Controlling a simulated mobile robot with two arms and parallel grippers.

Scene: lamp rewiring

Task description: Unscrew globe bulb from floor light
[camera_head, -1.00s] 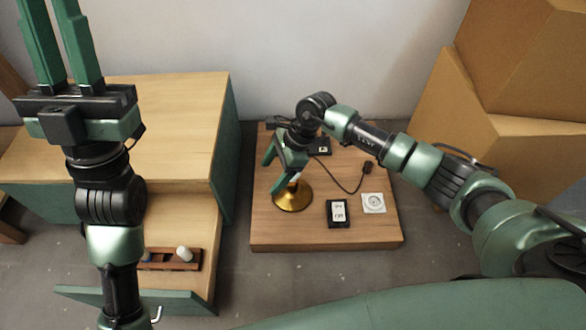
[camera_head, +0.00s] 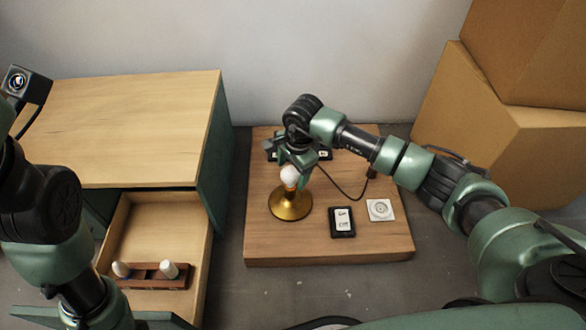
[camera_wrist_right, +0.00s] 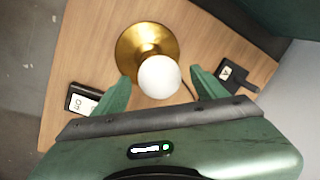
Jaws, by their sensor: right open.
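The white globe bulb (camera_head: 290,174) sits upright on the brass floor light (camera_head: 291,205), which stands on a low wooden board. In the right wrist view, the bulb (camera_wrist_right: 159,77) is in front of the brass base (camera_wrist_right: 140,42). My right gripper (camera_head: 298,160) is over the bulb and open. Its two green fingers (camera_wrist_right: 160,88) stand on either side of the bulb, with visible gaps in the right wrist view. My left arm is at the left edge of the head view, and its fingers are out of frame.
The wooden board (camera_head: 330,249) also holds a black switch box (camera_head: 342,221), a white socket plate (camera_head: 380,210) and a dark cable. A cabinet's open drawer (camera_head: 150,225) at left contains a small rack (camera_head: 150,281) with bulbs. Cardboard boxes (camera_head: 490,120) stand at right.

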